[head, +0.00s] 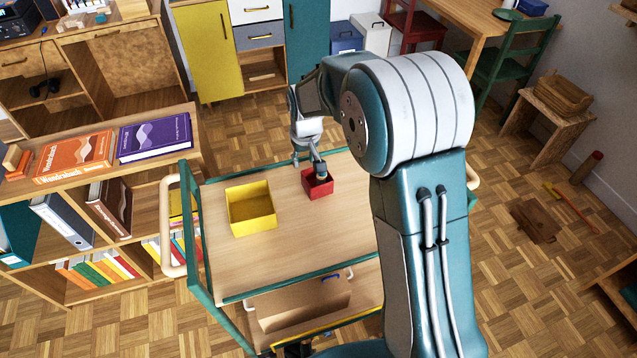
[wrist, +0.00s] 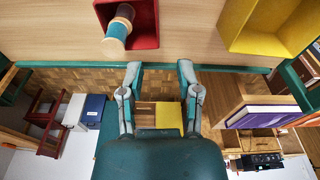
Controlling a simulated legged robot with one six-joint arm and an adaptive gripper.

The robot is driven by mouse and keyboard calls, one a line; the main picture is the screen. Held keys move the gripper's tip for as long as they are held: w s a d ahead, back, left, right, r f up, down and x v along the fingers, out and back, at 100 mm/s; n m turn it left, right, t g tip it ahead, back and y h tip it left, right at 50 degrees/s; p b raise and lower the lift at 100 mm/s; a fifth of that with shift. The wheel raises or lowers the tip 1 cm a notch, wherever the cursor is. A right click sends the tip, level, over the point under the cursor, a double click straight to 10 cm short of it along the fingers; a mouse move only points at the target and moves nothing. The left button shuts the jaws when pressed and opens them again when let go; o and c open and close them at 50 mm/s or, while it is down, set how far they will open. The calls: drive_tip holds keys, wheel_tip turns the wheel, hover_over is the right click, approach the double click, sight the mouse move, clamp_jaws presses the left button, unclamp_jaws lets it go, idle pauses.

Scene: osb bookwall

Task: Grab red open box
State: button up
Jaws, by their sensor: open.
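The small red open box (head: 320,190) stands on the wooden top of a cart, right of the yellow open box (head: 250,222). In the wrist view, the red box (wrist: 148,22) is at the top, left of the yellow box (wrist: 255,40). A spool-like thing with a wooden end and a teal band (wrist: 117,28) is in the red box. My gripper (head: 308,162) is over the cart top at the box's far side. In the wrist view, my gripper (wrist: 159,70) has its two fingers apart with nothing between them, below the box in the picture.
The cart top (head: 290,245) is otherwise clear, with a green rim and side handles. A bookshelf (head: 140,190) with books and binders stands close on the left. Cabinets (head: 212,50) stand behind. A stool (head: 545,125) and a brown thing on the floor are at right.

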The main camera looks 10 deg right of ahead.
hover_over(306, 191)
drive_tip(key=f, duration=0.5)
drive_tip(key=shift+w+a+f, duration=0.1)
drive_tip(key=shift+w+f, duration=0.1)
drive_tip(key=shift+f, duration=0.05)
wheel_tip(306, 191, down, 5)
drive_tip(key=shift+f, duration=0.15)
drive_tip(key=shift+w, duration=0.1)
clamp_jaws()
